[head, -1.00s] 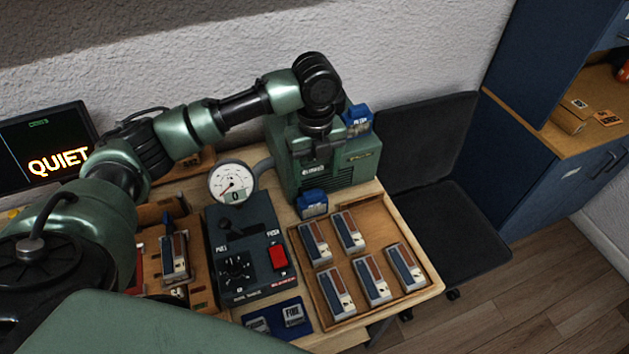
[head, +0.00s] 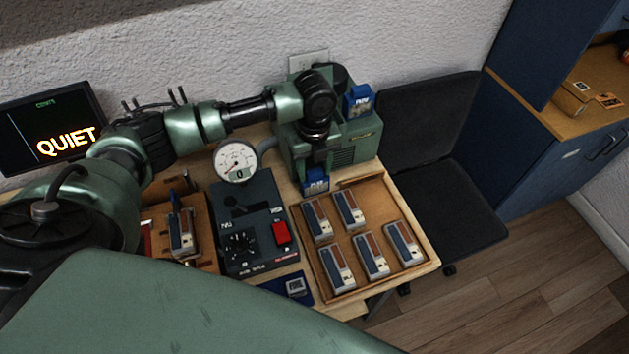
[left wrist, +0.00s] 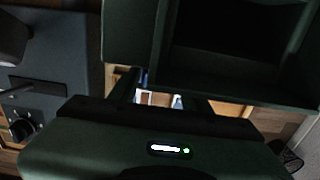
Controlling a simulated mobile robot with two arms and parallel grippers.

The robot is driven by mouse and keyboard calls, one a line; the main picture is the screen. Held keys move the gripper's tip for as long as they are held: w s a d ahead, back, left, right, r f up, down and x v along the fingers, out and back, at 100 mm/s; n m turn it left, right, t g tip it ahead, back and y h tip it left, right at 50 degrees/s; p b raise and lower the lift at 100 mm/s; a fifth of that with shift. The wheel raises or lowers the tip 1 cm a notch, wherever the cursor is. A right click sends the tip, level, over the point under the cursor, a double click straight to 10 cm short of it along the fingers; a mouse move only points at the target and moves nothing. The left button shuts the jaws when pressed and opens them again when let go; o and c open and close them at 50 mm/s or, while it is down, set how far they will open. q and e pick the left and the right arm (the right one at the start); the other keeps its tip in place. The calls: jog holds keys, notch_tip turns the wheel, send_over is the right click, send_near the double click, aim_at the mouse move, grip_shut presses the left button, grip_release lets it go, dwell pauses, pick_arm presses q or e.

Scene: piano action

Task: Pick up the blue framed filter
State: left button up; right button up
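A blue framed filter (head: 316,180) with pale lettering stands at the front of the green machine (head: 355,145). A second blue framed piece (head: 358,101) is at the machine's upper right side. My left gripper (head: 315,152) points down in front of the machine, just above the front filter; its tips are hard to make out in the head view. In the left wrist view its dark fingers (left wrist: 165,98) stand apart, with small white and blue patches seen through the gap. Whether they touch the filter is hidden. My right gripper is not in view.
A wooden tray (head: 432,262) holds several grey cartridges, right of a dark control box (head: 250,215) with a red switch. A round gauge (head: 236,162) stands behind the box. A blue mat (head: 272,284) lies in front. A black chair (head: 430,205) is at right.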

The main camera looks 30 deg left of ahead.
pick_arm(q)
jog(key=c, duration=0.6)
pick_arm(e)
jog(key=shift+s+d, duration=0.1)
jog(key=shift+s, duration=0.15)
pick_arm(q)
jog(key=shift+r, duration=0.1)
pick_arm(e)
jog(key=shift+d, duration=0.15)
